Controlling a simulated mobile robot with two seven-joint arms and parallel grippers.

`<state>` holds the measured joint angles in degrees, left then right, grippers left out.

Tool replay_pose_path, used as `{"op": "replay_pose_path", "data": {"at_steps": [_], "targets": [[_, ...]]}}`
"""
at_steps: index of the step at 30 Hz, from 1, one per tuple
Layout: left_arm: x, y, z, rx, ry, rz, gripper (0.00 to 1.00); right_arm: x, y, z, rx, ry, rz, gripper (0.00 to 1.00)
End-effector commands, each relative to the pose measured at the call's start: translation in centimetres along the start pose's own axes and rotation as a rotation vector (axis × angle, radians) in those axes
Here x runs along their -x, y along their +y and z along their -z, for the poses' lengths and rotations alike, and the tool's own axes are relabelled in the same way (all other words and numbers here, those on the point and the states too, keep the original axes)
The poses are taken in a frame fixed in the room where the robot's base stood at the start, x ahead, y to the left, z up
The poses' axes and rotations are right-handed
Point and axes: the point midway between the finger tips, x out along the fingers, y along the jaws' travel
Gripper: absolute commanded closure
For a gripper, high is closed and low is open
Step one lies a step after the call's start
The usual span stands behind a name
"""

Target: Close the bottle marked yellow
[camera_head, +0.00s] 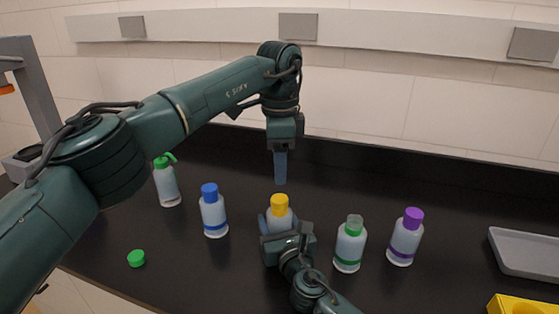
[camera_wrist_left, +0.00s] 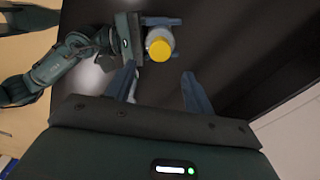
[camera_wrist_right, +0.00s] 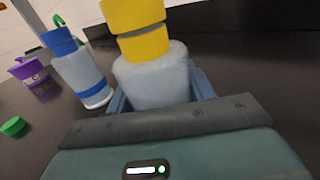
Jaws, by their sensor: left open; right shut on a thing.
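The bottle marked yellow (camera_head: 280,212) stands upright on the dark table. My right gripper (camera_head: 277,226) is shut around its pale body from the front. In the right wrist view, a yellow cap (camera_wrist_right: 132,14) sits over a yellow collar (camera_wrist_right: 143,44), with a thin line between them; I cannot tell whether the cap is tight. My left gripper (camera_head: 280,168) is open and empty, pointing down above the bottle. In the left wrist view the yellow top (camera_wrist_left: 160,47) shows just beyond the open fingers (camera_wrist_left: 158,82).
A blue-capped bottle (camera_head: 213,212) and green spray bottle (camera_head: 166,182) stand left. A capless green-collared bottle (camera_head: 349,246) and purple-capped bottle (camera_head: 404,238) stand right. A loose green cap (camera_head: 136,258) lies front left. A grey tray (camera_head: 525,252) and yellow container (camera_head: 522,304) are far right.

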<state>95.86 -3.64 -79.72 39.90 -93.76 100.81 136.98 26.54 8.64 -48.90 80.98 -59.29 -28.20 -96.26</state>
Motion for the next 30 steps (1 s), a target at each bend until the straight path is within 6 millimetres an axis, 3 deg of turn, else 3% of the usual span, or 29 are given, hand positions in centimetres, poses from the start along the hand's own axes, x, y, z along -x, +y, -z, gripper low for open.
{"op": "replay_pose_path", "data": {"at_steps": [14,30], "targets": [[-0.5,0.0,0.0,0.022,-0.002,0.000,0.47,0.0,0.0,0.0,0.000,0.000,0.000,1.00],[-7.5,0.0,0.0,0.022,-0.002,0.000,0.47,0.0,0.0,0.0,0.000,0.000,0.000,1.00]]}}
